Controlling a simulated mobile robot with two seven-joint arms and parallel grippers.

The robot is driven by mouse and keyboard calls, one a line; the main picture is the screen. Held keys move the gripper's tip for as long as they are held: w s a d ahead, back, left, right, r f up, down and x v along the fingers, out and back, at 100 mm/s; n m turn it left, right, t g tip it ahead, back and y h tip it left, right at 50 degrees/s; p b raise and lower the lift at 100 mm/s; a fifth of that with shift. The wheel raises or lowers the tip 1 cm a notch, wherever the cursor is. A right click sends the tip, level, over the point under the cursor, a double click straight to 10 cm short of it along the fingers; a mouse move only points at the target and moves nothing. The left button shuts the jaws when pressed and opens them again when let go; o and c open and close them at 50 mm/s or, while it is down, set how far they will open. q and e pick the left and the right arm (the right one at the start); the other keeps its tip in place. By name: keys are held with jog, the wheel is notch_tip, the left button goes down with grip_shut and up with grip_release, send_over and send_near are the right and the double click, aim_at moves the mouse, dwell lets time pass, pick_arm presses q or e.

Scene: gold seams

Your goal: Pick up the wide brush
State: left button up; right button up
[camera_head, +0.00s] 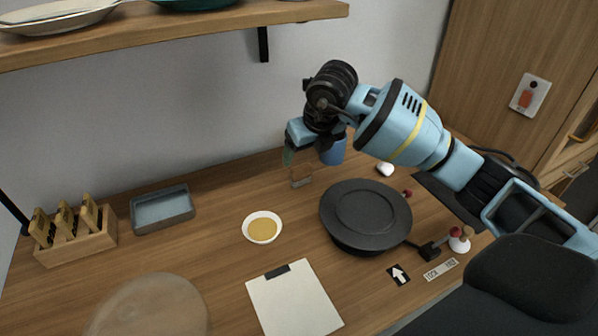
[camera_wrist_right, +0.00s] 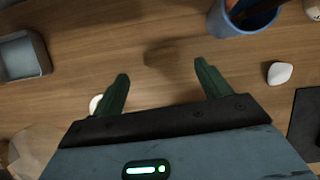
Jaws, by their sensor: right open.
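My right gripper (camera_head: 302,154) is above the table, left of and close to a blue cup (camera_head: 333,151). The blue cup (camera_wrist_right: 245,24) at the top right there holds dark and brown handles. I cannot tell whether one is the wide brush. A wooden rack (camera_head: 78,243) at the left of the head view holds several upright tan pieces, whose kind I cannot make out. My left gripper is out of view.
A grey tray (camera_head: 162,209), a bowl of golden contents (camera_head: 262,228), a pale sheet (camera_head: 294,302) and a black round turntable-like disc (camera_head: 366,211) stand on the table. A white lump (camera_head: 385,169) lies right of the cup. A shelf (camera_head: 170,30) hangs above.

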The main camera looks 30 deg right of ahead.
aim_at(301, 167)
jog(key=shift+x, duration=3.8)
jog(key=shift+s, duration=0.1)
jog(key=shift+c, duration=0.5)
jog(key=c, duration=1)
